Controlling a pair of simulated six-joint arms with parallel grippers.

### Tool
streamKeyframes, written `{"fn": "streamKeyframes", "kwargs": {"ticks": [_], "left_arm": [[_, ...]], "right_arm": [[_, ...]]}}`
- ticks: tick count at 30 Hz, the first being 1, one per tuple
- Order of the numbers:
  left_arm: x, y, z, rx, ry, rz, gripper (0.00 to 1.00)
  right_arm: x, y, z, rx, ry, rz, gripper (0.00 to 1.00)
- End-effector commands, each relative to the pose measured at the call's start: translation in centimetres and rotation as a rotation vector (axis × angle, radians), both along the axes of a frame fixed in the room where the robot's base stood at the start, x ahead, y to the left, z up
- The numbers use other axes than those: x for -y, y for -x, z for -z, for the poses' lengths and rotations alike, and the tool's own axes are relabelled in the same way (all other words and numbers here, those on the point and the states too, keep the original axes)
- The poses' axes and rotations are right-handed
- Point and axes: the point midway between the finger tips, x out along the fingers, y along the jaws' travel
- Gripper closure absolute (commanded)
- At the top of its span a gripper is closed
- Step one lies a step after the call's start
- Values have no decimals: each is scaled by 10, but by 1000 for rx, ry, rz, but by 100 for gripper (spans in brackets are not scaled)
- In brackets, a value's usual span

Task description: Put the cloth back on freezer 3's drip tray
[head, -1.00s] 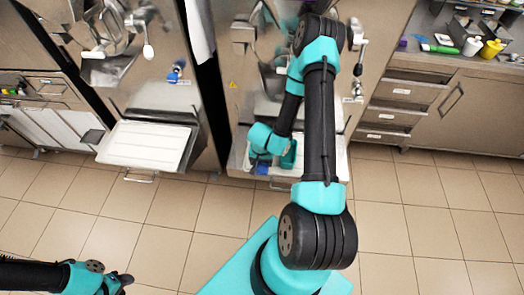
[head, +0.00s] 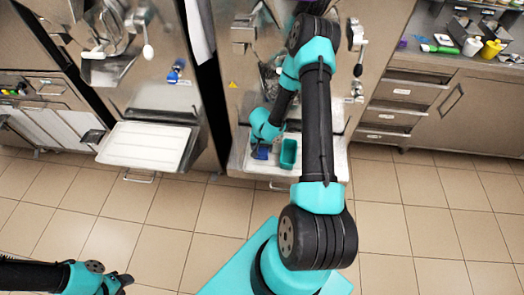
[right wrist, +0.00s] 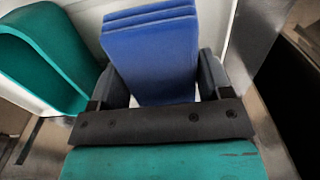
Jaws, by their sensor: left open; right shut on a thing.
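The blue folded cloth (head: 261,152) is at the left part of the right machine's drip tray (head: 258,169). In the right wrist view the cloth (right wrist: 152,55) shows stacked layers between the two fingers. My right gripper (head: 264,146) is shut on it; the wrist view also shows this gripper (right wrist: 160,80). I cannot tell whether the cloth touches the tray. My left gripper (head: 126,281) is open and empty, low over the floor at the lower left. No number shows on the machines.
A green open container (head: 288,153) stands on the same tray, just right of the cloth; it is close at left in the wrist view (right wrist: 45,55). Another machine at left has an empty white tray (head: 145,146). A counter with drawers (head: 400,92) stands at right.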

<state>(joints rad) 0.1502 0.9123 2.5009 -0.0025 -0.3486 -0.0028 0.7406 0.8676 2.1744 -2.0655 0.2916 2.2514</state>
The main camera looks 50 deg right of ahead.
Motion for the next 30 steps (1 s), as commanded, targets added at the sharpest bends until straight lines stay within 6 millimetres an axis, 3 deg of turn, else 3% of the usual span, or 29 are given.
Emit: {"fn": "streamKeyframes", "kwargs": {"ticks": [11,24,25,30], "left_arm": [[0,0,0,0,0,0,57],[0,0,0,0,0,0,57],[0,0,0,0,0,0,57],[0,0,0,0,0,0,57]], "right_arm": [[3,-2,34,-1,-1,1,47],[3,-3,38,1,-1,1,47],[3,-3,38,1,-1,1,25],[3,-3,38,1,-1,1,9]]}}
